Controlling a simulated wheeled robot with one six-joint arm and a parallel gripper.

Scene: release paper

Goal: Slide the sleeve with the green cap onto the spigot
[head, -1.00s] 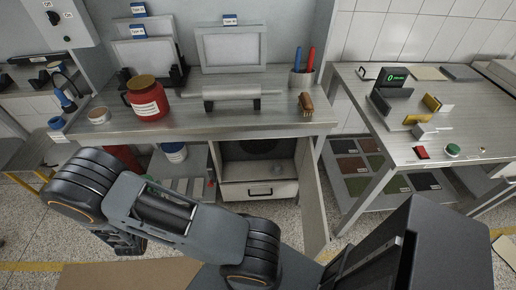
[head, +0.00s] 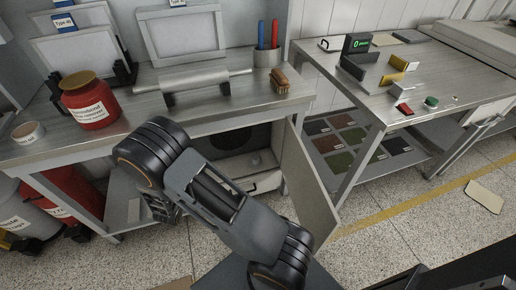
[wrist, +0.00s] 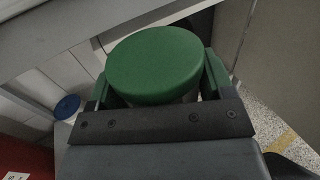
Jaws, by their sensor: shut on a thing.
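A round green cap (wrist: 155,60) fills the middle of the wrist view, seen from above. A small pale part of the sleeve (wrist: 190,97) shows just below the cap's rim; the rest is hidden. My gripper (wrist: 158,88) is shut on the sleeve, with a green finger pad on each side of the cap. In the head view my arm reaches down in front of the bench, and the gripper's fingertips and the sleeve are hidden. I cannot make out the spigot in either view.
A steel bench (head: 130,112) carries a red jar (head: 90,102), a roller (head: 195,88) and a brush (head: 280,82). Below it a cabinet door (head: 308,180) stands open. A second steel table (head: 440,75) stands at right.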

